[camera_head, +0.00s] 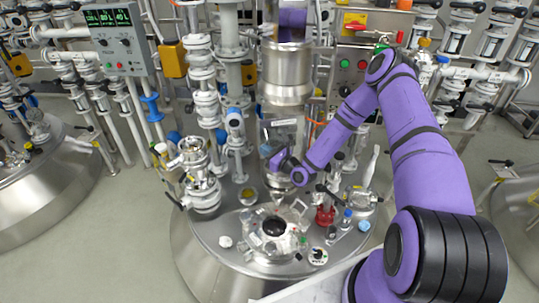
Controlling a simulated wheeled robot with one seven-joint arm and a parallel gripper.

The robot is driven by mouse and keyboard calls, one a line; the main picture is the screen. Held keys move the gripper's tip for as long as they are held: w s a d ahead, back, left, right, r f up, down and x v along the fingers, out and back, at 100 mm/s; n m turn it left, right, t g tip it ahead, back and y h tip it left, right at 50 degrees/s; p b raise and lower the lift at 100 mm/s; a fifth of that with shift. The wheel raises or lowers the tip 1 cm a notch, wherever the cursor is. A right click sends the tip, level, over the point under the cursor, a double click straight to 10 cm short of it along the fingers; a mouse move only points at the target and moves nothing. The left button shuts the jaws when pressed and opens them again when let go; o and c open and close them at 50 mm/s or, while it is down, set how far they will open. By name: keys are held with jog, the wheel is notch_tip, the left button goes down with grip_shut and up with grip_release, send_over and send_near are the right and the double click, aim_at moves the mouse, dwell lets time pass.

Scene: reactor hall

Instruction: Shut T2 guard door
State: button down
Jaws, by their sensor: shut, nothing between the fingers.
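A steel reactor top (212,238) fills the middle of the view. On it a dark round port (275,227) is ringed by clear panels (300,208). These may be the T2 guard and its door; no T2 label is readable, and I cannot tell how far the door stands open. My purple arm reaches in from the right. My gripper (299,178) is small in the picture, behind and above the port, close to the steel column. It is shut and empty. Its fingertips are hard to make out, and I cannot tell whether they touch anything.
A steel cylinder (287,75) rises behind my gripper. White valve stacks (203,105) stand left of it, with a control box (115,40) further left. A red fitting (325,214) and small knobs crowd the lid's right side. Grey floor (100,245) is clear at left.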

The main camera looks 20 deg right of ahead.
aim_at(260, 142)
jog(key=shift+w, duration=2.8)
